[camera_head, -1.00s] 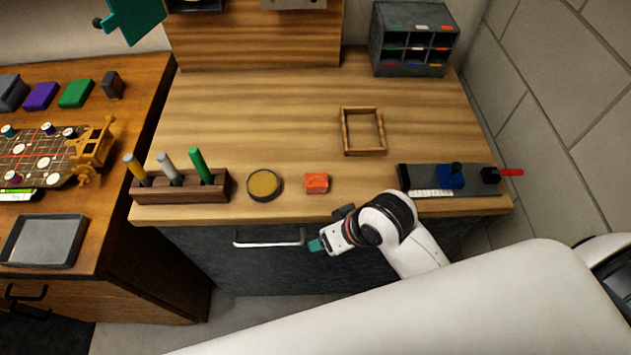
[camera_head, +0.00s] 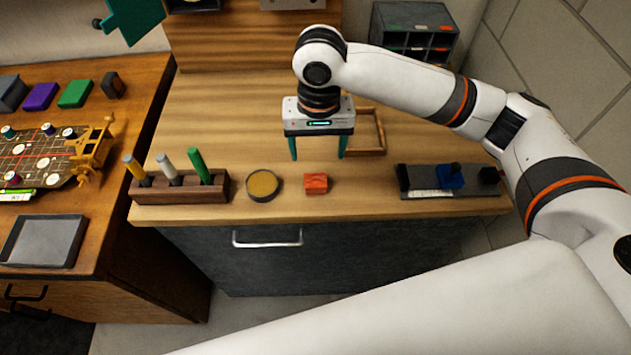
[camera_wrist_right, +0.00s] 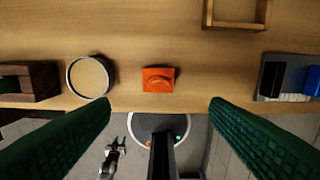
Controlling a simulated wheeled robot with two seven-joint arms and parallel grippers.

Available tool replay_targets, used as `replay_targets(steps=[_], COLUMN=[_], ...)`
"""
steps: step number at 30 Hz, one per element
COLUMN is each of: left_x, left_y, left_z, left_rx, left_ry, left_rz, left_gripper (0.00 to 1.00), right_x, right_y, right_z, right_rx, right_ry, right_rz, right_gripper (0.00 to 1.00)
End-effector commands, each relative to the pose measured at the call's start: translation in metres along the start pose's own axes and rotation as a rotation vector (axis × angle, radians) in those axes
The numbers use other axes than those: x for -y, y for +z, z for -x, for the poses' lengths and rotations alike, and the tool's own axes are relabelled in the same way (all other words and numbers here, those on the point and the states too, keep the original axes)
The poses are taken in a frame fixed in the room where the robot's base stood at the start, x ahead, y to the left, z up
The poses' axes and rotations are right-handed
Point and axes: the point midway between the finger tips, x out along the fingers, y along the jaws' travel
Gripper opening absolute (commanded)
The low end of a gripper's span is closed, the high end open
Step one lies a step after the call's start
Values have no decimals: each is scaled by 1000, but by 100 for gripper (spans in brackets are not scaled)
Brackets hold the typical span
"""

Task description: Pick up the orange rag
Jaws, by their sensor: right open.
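The orange rag (camera_head: 316,183) is a small folded block lying on the wooden worktop near its front edge. In the right wrist view the rag (camera_wrist_right: 158,79) lies near the middle, beyond and between the two green fingers. My right gripper (camera_head: 318,155) is open and empty, pointing down above the worktop. In the head view its fingertips appear just behind the rag. In the right wrist view the right gripper (camera_wrist_right: 160,110) has its fingers wide apart, with nothing between them.
A round tin (camera_head: 263,185) stands left of the rag, with a wooden pen holder (camera_head: 180,187) farther left. A wooden frame (camera_head: 369,150) lies behind to the right. A dark tray with a blue block (camera_head: 450,177) is at the right. Bare worktop surrounds the rag.

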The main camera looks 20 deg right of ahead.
Motion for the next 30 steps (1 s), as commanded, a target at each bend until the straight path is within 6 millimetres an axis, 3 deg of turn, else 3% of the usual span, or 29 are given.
replay_targets(steps=[2,12,19,25,30], left_x=[0,-2,-3,-3,-3], left_y=[0,0,0,1,1], left_z=[1,9,13,21,22], left_rx=[0,-1,-1,-2,-2], left_ry=[0,3,3,3,3], left_rz=[0,2,2,2,2], left_gripper=[41,41,41,41,41], right_x=[3,2,1,-3,-3], right_y=[2,2,4,6,6], right_z=[-3,-56,-73,-104,-116], right_rx=[-3,-3,-3,-2,-1], right_ry=[-11,-11,-9,-10,-9], right_rz=[-18,-19,-19,-17,-16], right_gripper=[71,71,71,71,71])
